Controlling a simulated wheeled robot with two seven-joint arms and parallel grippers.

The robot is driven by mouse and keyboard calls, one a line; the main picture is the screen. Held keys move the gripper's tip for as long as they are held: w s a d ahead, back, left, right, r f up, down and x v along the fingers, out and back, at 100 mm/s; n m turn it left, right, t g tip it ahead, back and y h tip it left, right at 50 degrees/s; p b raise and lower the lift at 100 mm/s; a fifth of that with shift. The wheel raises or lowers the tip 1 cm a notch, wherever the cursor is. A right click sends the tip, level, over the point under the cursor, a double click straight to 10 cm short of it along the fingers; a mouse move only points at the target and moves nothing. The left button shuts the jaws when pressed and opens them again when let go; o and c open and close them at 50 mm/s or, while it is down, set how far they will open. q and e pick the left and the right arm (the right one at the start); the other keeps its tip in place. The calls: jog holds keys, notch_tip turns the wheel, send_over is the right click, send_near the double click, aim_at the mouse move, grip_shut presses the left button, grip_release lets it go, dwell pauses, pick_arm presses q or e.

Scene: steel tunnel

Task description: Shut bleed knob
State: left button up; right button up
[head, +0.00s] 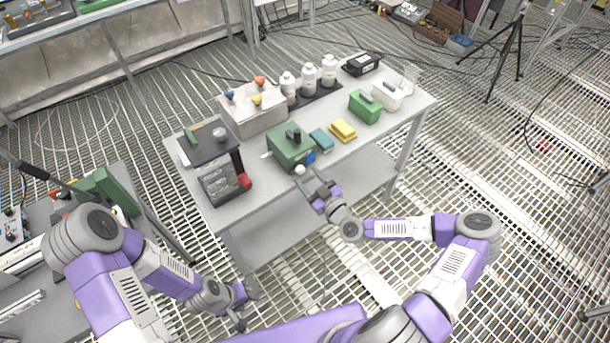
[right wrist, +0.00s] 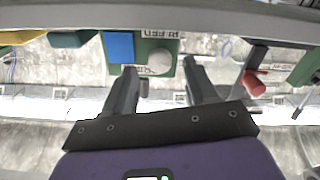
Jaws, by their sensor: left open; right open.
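The bleed knob is a round white knob (head: 299,170) on the front of a green box (head: 283,150), beside a blue block (head: 310,158). In the right wrist view the knob (right wrist: 160,62) shows beneath an upside-down BLEED label (right wrist: 160,34), with the blue block (right wrist: 119,47) to its left. My right gripper (head: 312,180) is open and empty just in front of the knob. In the right wrist view the knob appears between its two fingertips (right wrist: 160,72); contact cannot be told. My left gripper (head: 247,308) is open and empty, low in front of the bench.
The grey bench (head: 270,188) also holds a dark unit with a red knob (head: 243,181), a beige box with coloured knobs (head: 252,115), white bottles (head: 309,78), a yellow block (head: 343,130) and a green case (head: 365,106). Grated floor lies in front.

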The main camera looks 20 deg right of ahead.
aim_at(299, 168)
jog(key=shift+x, duration=1.15)
jog(key=shift+c, duration=0.2)
jog(key=c, duration=1)
